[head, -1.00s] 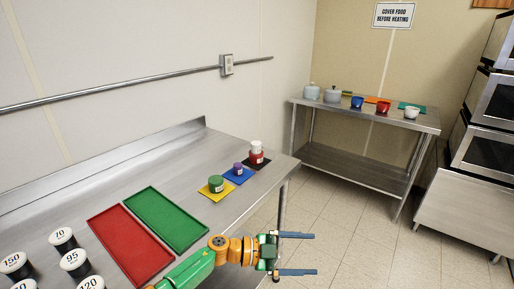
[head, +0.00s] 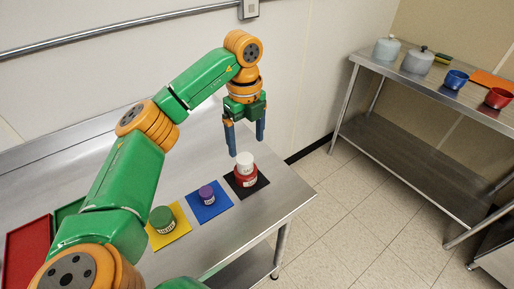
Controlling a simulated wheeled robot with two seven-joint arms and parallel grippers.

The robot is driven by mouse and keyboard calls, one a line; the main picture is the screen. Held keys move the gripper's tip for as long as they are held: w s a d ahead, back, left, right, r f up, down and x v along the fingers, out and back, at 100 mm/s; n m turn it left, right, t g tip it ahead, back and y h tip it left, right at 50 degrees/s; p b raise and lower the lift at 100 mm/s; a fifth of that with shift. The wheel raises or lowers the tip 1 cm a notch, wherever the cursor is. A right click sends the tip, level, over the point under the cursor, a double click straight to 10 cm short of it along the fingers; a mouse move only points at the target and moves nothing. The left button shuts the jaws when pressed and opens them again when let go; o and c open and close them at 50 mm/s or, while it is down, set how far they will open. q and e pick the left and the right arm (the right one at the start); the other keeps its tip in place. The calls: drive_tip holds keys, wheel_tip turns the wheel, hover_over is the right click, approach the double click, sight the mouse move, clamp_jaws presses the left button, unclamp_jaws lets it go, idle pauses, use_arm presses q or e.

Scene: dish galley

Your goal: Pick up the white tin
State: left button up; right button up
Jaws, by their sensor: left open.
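The white tin (head: 245,161) sits on top of a red tin (head: 245,177), which stands on a black mat (head: 261,184) near the right end of the steel table. My left gripper (head: 245,146) points down just above the white tin. Its two blue fingers are apart, with nothing seen between them. I cannot tell whether the fingertips reach down to the tin's sides. My right gripper is not in the head view.
A purple tin (head: 206,193) stands on a blue mat (head: 218,209). A green tin (head: 162,218) stands on a yellow mat (head: 181,228). A red tray (head: 27,252) lies at the left. A second steel table (head: 425,92) holds pots and bowls.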

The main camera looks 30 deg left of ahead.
sight(244, 158)
use_arm(q)
drive_tip(key=shift+s+f+p, duration=0.8)
drive_tip(key=shift+s+f, duration=0.1)
drive_tip(key=shift+f, duration=0.15)
wheel_tip(244, 158, down, 3)
drive_tip(key=shift+s+f+p, duration=0.1)
drive_tip(key=shift+s+p, duration=0.05)
drive_tip(key=shift+p, duration=0.2)
drive_tip(key=shift+w+f, duration=0.2)
drive_tip(key=shift+f, duration=0.05)
drive_tip(key=shift+w+f, duration=0.15)
drive_tip(key=shift+w, duration=0.1)
drive_tip(key=shift+c, duration=0.2)
drive_tip(key=shift+s, duration=0.2)
drive_tip(key=c, duration=1.1)
clamp_jaws()
drive_tip(key=shift+w, duration=0.1)
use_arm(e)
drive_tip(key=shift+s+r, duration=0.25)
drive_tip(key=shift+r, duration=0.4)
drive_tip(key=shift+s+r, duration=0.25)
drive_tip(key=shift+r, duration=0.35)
